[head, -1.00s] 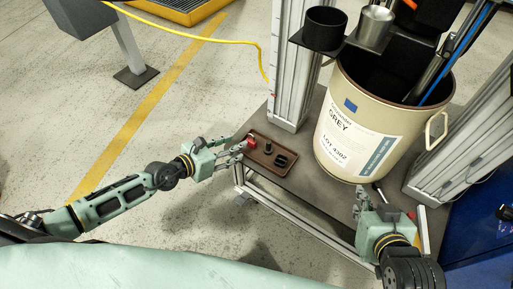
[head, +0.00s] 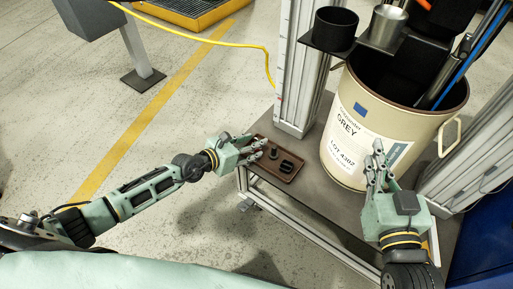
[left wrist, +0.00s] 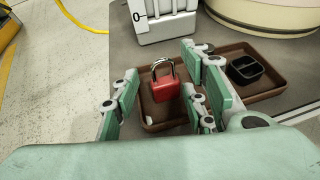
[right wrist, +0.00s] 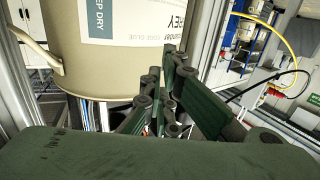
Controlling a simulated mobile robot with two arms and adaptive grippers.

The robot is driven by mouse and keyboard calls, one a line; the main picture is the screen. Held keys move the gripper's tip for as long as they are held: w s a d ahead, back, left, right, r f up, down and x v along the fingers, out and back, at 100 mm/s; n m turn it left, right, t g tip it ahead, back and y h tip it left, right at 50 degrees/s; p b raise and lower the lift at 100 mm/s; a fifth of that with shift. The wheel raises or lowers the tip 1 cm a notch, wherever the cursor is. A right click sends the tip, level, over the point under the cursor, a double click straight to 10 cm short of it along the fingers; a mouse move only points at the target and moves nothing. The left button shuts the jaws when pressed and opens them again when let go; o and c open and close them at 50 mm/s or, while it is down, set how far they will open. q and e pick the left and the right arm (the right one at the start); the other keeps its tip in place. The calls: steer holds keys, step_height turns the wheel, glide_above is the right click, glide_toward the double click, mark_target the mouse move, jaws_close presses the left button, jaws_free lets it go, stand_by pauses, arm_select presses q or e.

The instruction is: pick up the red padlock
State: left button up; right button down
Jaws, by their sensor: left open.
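The red padlock (left wrist: 165,89) with its grey shackle lies in the left part of the brown tray (left wrist: 270,92) in the left wrist view. My left gripper (head: 262,148) is open at the tray's left end. In the left wrist view its fingers stand on either side of the padlock, and nothing shows them pressed on it. In the head view the gripper hides the padlock. My right gripper (head: 377,163) is raised in front of the beige drum (head: 350,130), with nothing seen in it. Its fingertips look close together, but whether they meet is unclear.
The brown tray also holds a black square part (head: 286,167) and a small dark knob (head: 273,152). The tray lies on a grey platform (head: 318,190) beside a metal column (head: 300,90).

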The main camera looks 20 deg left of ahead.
arm_select(q)
steer(key=c, duration=1)
